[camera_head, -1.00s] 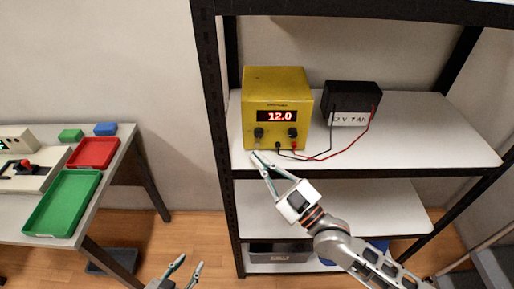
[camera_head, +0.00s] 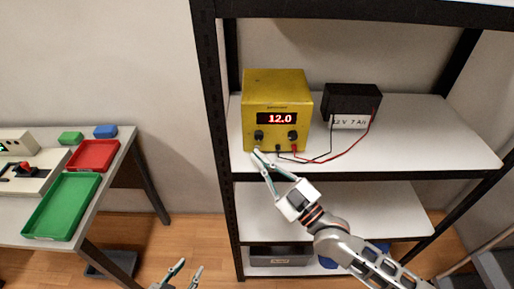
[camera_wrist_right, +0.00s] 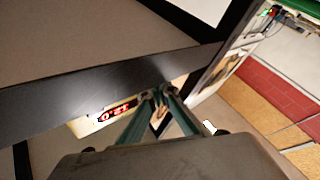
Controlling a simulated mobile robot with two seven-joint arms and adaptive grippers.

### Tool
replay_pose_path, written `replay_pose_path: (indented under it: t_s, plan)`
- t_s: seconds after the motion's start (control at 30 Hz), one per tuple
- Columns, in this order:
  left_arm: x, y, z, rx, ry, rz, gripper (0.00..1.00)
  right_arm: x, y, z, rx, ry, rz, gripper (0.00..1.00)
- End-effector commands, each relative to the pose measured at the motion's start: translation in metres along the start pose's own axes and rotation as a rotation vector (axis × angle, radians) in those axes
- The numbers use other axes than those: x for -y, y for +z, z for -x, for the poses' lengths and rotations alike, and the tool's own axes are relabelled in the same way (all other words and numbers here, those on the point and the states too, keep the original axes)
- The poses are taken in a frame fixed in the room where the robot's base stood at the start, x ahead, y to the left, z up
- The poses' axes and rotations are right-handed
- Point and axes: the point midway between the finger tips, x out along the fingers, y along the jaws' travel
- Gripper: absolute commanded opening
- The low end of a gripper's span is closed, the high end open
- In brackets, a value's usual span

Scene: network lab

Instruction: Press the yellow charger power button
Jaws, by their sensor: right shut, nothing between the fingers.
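The yellow charger (camera_head: 276,88) stands on the upper shelf board, its red display lit and reading 12.0. Two black knobs and cable sockets sit on its front below the display. My right gripper (camera_head: 255,151) is shut and empty, with its tips at the lower left of the charger's front. I cannot tell whether the tips touch it; the power button is not clearly visible there. In the right wrist view the fingers (camera_wrist_right: 158,92) converge beside the charger's red display (camera_wrist_right: 115,112). My left gripper (camera_head: 189,272) is open and empty at the bottom edge, low in front of the shelf.
A black battery (camera_head: 352,98) stands right of the charger, joined by red and black cables. The black shelf frame (camera_head: 212,110) rises at the left. A table at left holds a red tray (camera_head: 93,156) and a green tray (camera_head: 62,205).

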Motion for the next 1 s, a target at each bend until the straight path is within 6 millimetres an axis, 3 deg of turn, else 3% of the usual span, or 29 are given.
replay_pose_path:
  t_s: [1.0]
  plan:
    - [0.0001,-0.0009,0.0003,-0.002,0.000,0.000,0.34,-0.0045,0.0045,-0.0064,0.000,0.000,0.000,0.00]
